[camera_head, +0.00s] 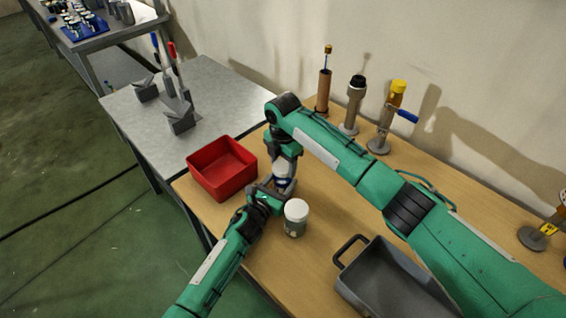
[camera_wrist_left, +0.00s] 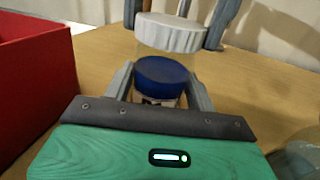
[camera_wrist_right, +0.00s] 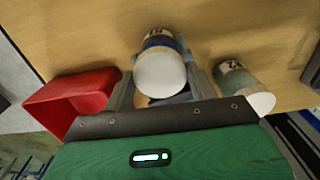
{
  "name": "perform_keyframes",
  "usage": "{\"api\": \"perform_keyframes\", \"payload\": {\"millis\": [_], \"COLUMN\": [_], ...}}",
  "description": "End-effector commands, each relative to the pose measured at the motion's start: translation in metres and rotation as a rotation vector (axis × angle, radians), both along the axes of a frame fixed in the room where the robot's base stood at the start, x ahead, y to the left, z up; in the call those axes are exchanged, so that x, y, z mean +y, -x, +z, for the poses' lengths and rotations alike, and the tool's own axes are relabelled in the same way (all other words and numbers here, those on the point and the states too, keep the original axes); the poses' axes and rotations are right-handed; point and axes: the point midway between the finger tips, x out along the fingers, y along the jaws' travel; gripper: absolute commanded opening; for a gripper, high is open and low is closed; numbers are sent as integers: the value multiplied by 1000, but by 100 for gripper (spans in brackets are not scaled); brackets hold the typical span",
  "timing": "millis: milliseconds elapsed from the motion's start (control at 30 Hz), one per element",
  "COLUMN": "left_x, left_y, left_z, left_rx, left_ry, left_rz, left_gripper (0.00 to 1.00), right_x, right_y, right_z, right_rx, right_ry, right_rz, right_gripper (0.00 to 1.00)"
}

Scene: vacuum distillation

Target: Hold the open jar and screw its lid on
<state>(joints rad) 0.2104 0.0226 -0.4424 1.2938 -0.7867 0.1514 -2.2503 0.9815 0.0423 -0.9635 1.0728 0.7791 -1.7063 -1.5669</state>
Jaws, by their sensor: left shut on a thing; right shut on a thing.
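A clear jar with blue contents (camera_wrist_left: 165,76) stands upright between the fingers of my left gripper (camera_wrist_left: 160,92), which is shut on it. A white ridged lid (camera_wrist_left: 168,34) sits at the jar's top, between the fingers of my right gripper (camera_wrist_right: 160,88). The right gripper comes from above and is shut on the lid, whose white top (camera_wrist_right: 160,72) faces the right wrist camera. I cannot tell whether the lid is seated or threaded. In the head view, the jar (camera_head: 283,184) is partly hidden by both grippers.
A second white-lidded jar (camera_head: 295,221) stands close by on the wooden table. A red open box (camera_head: 222,168) is just left of the grippers. A grey handled tray (camera_head: 385,280) lies at the front right. Several stands, one a yellow-topped stand (camera_head: 385,115), line the wall.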

Motion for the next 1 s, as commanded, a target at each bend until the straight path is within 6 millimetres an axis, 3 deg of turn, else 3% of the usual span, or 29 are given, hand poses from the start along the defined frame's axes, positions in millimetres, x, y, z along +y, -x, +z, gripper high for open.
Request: {"api": "perform_keyframes", "payload": {"millis": [167, 1000], "left_x": [0, -1], "left_y": [0, 0], "left_z": [0, 0], "left_rx": [-1, -1], "left_ry": [1, 1], "left_rz": [0, -1], "left_gripper": [0, 0], "right_x": [1, 2], "right_y": [0, 0], "right_z": [0, -1], "right_rx": [0, 3], "right_ry": [-3, -2], "right_rz": [-141, -1682], "right_gripper": [30, 30]}}
